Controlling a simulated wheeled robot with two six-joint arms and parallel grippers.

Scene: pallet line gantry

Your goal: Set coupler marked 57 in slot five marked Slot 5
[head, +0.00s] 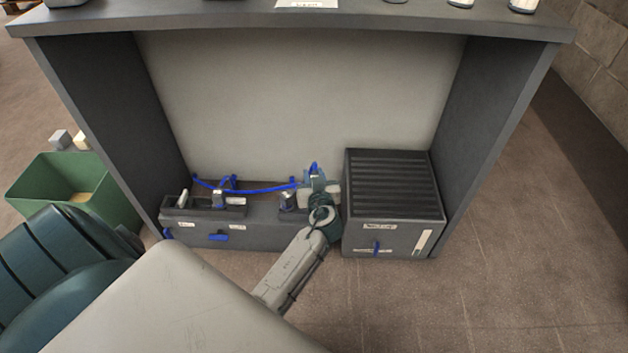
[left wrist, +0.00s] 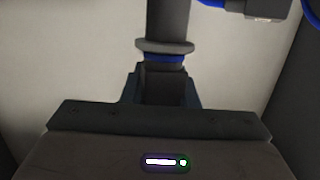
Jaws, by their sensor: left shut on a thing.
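My left gripper (head: 318,188) reaches low under the bench, between the grey manifold block and the ribbed box. In the left wrist view its jaws (left wrist: 163,88) are shut on a dark grey cylindrical part (left wrist: 166,22) with a wide flange and a blue ring, likely the coupler. No 57 mark can be read on it. In the head view a bit of blue (head: 314,168) shows just above the gripper; the held part is mostly hidden. Small white labels (head: 237,226) on the block's front are too small to read, so slot five cannot be picked out.
The grey block (head: 205,239) carries metal fittings and a blue hose (head: 255,190). The ribbed box (head: 392,180) stands close to my gripper's right. The bench's side panels (head: 500,130) and top (head: 300,22) enclose the space. A green bin (head: 62,180) stands at left.

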